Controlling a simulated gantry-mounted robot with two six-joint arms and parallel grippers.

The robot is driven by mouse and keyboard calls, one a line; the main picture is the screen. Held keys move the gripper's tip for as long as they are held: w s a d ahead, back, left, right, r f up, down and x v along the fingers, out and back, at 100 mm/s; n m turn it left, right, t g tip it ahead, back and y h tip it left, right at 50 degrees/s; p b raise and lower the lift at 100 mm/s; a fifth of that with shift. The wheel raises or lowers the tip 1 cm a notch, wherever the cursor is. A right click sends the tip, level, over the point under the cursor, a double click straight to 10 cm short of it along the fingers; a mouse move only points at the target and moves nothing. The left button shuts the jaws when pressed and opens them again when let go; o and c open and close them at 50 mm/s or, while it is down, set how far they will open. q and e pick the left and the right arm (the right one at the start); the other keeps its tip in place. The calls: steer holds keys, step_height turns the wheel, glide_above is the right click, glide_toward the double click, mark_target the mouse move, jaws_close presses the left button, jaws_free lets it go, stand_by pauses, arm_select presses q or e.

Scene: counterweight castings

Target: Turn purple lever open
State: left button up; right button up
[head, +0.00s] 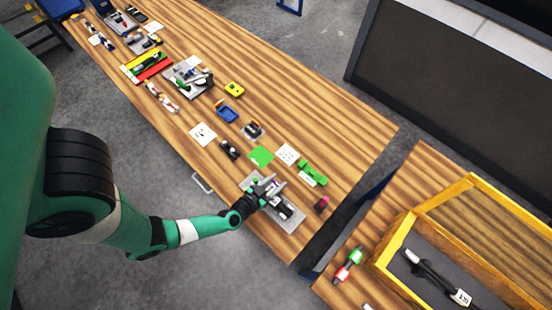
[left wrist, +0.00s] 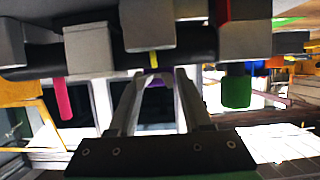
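The purple lever (left wrist: 156,80) shows as a small patch between my fingertips in the left wrist view; most of it is hidden. It is below a dark pipe (left wrist: 95,53) with grey blocks. My left gripper (left wrist: 157,84) has its two grey fingers apart, one on each side of the purple patch. I cannot tell whether either finger touches it. In the head view, my left gripper (head: 274,187) is over a grey base plate (head: 294,222) with a dark fixture near the table's front edge. My right gripper is in neither view.
A pink handle (left wrist: 62,97), a yellow tab (left wrist: 153,59) and a green cylinder (left wrist: 237,91) are near my fingers. A green part (head: 312,172) and a dark-red piece (head: 321,204) lie beside the plate. A yellow-framed crate (head: 405,236) stands on the right table.

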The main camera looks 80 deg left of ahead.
arm_select(q)
jaws_close()
